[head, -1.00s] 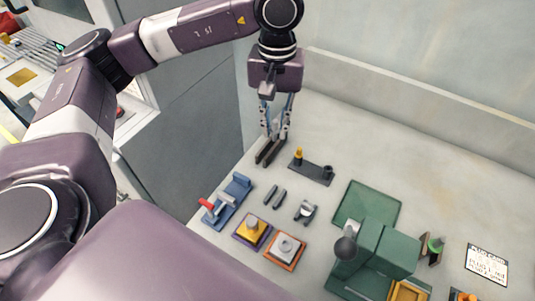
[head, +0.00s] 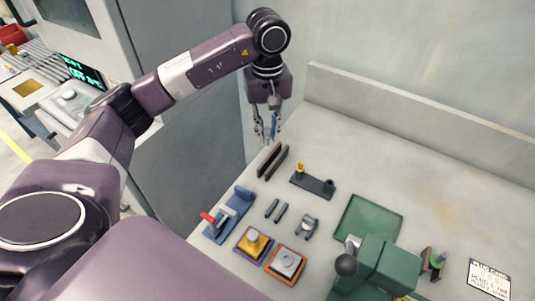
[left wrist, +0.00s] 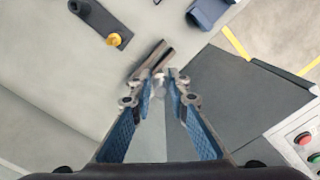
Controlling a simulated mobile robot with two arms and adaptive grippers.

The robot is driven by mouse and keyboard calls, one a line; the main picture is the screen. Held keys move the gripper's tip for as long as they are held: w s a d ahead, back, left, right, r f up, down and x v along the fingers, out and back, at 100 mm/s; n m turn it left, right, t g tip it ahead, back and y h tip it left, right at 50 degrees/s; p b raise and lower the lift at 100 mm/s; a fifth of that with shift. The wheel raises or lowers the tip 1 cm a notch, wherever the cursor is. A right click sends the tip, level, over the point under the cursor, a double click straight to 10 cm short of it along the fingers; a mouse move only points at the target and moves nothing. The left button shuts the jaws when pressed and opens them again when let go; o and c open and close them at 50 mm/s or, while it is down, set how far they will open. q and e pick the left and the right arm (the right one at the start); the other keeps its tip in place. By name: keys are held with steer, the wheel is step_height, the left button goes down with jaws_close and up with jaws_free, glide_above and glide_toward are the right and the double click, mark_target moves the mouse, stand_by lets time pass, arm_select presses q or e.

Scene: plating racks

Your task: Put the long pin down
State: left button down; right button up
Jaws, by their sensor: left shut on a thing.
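My left gripper (head: 267,138) hangs pointing down over the left part of the table, just behind two dark parallel bars (head: 273,161). In the left wrist view its blue-padded fingers (left wrist: 162,88) are close together at the tips, shut on a small pale piece (left wrist: 160,90). This looks like the long pin, but the fingertips hide most of it and I cannot tell its length. The two bars (left wrist: 152,60) lie just beyond the fingertips. I cannot tell whether the held piece touches them. My right gripper is not in view.
Right of the bars is a dark plate with a yellow peg (head: 313,185). Nearer are a blue clamp (head: 230,215), a yellow block (head: 254,243), an orange-based fixture (head: 286,264) and a green tray (head: 367,219). A low wall (head: 400,100) bounds the back; the table behind the plate is clear.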

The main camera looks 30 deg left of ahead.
mark_target(267, 159)
arm_select(q)
step_height(267, 159, down, 9)
steer(key=shift+f+p, duration=0.1)
steer(key=shift+p, duration=1)
steer(key=shift+f+b, duration=0.7)
steer(key=shift+b, duration=0.15)
steer(key=c, duration=1.8)
jaws_free()
steer(key=shift+s, duration=0.1)
steer(key=shift+c, duration=0.2)
